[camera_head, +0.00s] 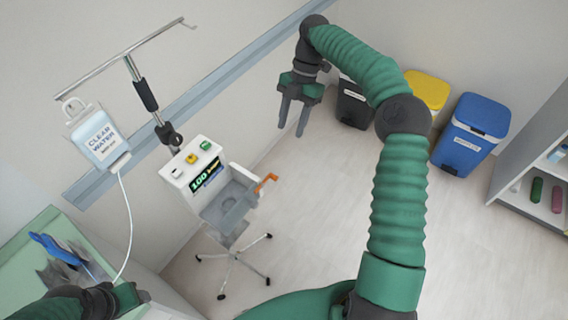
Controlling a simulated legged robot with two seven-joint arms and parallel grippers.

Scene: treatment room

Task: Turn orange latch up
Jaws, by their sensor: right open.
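The orange latch (266,182) sticks out from the right side of a white and grey pump device (213,186) on a wheeled stand. It is small and bent, and its exact angle is hard to tell. My right gripper (291,128) is open and empty, its two dark fingers pointing down. In the picture it is above and a little right of the latch, apart from it. My left arm's end (122,297) shows at the bottom left, far from the latch; its fingers cannot be made out.
A pole with a clear water bag (98,138) and tube rises at the left. A green-topped counter (30,288) holds a blue item (55,247). Black, yellow (428,91) and blue (470,133) bins and a shelf (530,180) stand right. The floor between is clear.

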